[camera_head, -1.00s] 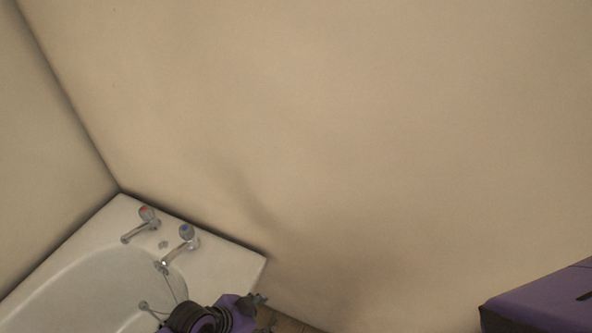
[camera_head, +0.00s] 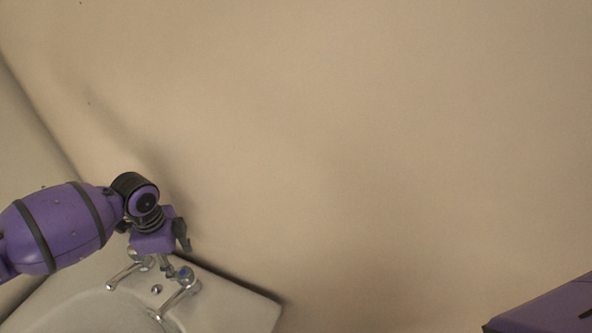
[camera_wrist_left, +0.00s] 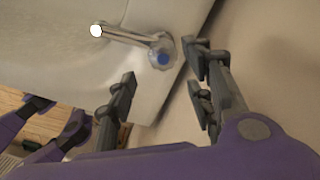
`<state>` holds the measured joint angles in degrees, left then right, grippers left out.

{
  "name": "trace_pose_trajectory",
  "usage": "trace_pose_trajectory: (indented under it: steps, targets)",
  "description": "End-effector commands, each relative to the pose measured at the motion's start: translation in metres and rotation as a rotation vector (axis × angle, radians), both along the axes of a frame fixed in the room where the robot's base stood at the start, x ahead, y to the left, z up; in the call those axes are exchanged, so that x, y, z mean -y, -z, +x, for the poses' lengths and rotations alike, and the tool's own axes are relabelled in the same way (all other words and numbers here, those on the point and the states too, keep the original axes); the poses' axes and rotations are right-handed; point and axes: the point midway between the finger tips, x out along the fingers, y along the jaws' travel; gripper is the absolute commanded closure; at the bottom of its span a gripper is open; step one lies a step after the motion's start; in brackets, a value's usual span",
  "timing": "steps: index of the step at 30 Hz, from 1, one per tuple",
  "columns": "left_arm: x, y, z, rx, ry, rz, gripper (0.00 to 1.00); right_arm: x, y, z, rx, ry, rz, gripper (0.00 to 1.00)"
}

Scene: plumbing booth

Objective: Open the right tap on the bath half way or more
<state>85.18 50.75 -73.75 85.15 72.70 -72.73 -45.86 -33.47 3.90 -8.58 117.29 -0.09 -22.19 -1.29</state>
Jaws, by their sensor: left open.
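The right tap (camera_head: 185,279) on the bath has a chrome spout and a clear knob with a blue mark. It also shows in the left wrist view (camera_wrist_left: 162,54), its knob just beyond and between my fingertips. My left gripper (camera_head: 174,258) is over the tap end of the bath, close to the right tap's knob, with the purple wrist above it. In the left wrist view the fingers (camera_wrist_left: 158,70) are apart with nothing between them. Contact with the knob cannot be seen. My right gripper is out of view.
The left tap (camera_head: 128,270) stands close by, its knob partly hidden behind my left gripper. The white bath (camera_head: 245,307) sits in a corner against beige walls (camera_head: 350,150). The wall is close behind the taps.

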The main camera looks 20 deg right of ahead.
Motion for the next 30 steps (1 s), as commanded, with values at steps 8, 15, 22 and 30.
trace_pose_trajectory:
  steps: [8,15,22,30]
  targets:
    - [0.000,0.047,-0.001,-0.002,0.000,0.001,0.52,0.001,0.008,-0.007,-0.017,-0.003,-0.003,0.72]
    - [0.000,0.067,0.000,0.001,0.000,0.000,0.52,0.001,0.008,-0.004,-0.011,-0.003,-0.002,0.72]
    - [0.000,0.068,0.000,0.001,0.000,0.000,0.52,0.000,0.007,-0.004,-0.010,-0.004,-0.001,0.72]
    - [0.001,0.068,0.000,0.000,0.000,-0.001,0.83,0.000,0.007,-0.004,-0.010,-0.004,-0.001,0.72]
